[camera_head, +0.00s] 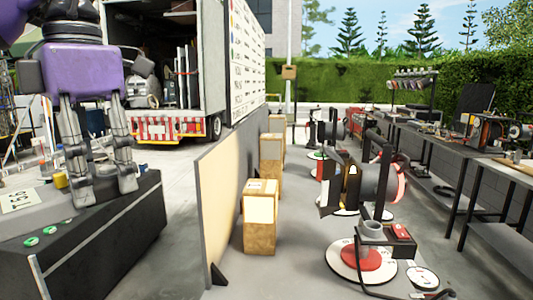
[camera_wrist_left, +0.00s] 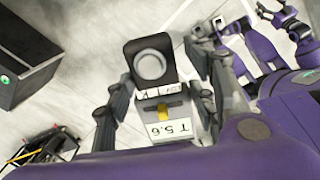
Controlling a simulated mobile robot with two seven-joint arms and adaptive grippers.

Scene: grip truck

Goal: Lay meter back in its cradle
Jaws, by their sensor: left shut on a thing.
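My left gripper (camera_head: 102,190) is at the left of the head view, pointing down over a black case (camera_head: 125,226). In the left wrist view its fingers (camera_wrist_left: 158,112) are shut on the meter (camera_wrist_left: 162,128). The meter has a round grey dome in a black head (camera_wrist_left: 150,64) and a pale face reading "T 5.6" with a small yellow part. In the head view the fingers mostly hide the meter, and I cannot tell whether it touches the case. I cannot make out the cradle. My right gripper (camera_wrist_left: 245,22) shows in the left wrist view, its fingers apart and empty.
The case has green buttons (camera_head: 50,230) and a pale label (camera_head: 17,199); a small yellow object (camera_head: 60,180) is near the gripper. Stands and a workbench (camera_head: 470,165) fill the right. A truck (camera_head: 170,128) is behind.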

